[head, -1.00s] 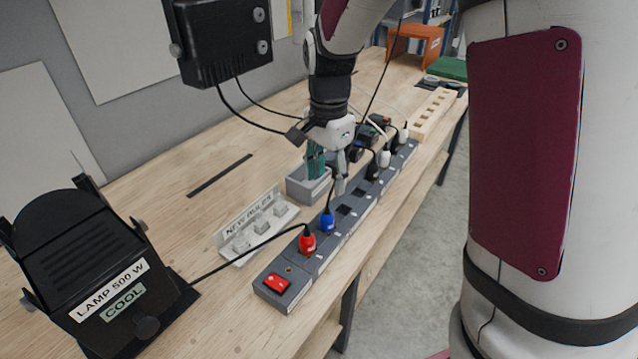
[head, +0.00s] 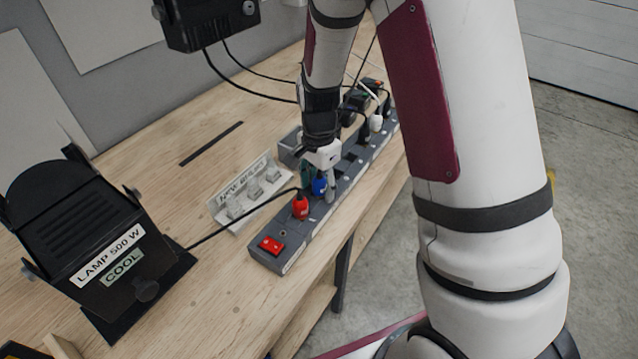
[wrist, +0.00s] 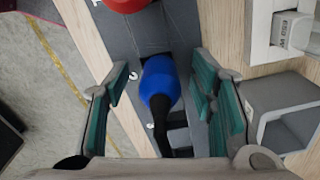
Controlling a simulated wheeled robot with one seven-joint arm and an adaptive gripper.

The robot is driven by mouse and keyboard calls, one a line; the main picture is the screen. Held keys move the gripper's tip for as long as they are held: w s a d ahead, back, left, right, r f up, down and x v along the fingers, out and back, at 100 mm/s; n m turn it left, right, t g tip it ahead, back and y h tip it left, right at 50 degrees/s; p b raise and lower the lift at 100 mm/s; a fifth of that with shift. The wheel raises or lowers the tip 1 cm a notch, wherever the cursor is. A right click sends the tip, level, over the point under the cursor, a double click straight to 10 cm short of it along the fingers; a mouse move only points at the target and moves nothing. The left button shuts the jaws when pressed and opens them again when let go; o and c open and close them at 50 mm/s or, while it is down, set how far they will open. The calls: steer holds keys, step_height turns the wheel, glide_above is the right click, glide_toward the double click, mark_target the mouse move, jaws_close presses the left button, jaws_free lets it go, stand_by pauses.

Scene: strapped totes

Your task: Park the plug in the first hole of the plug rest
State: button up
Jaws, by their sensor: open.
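The blue plug (head: 319,187) sits in the dark grey power strip (head: 290,238), one place beyond the red plug (head: 300,207). In the wrist view the blue plug (wrist: 160,80) lies between the teal finger pads of my gripper (wrist: 160,72), with visible gaps on both sides. My gripper (head: 318,183) is open, pointing down over the strip, and not holding the plug. The plug's black cable runs toward my palm. The plug rest, a pale block with a row of holes in the earlier head view, is out of view now.
A red switch (head: 271,245) is at the strip's near end. A white plug (head: 376,123) sits farther along.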

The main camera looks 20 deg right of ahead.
mark_target(319, 177)
jaws_close()
steer(key=c, duration=0.7)
jaws_free()
jaws_close()
steer(key=shift+r+p, duration=1.15)
steer(key=shift+r, duration=1.3)
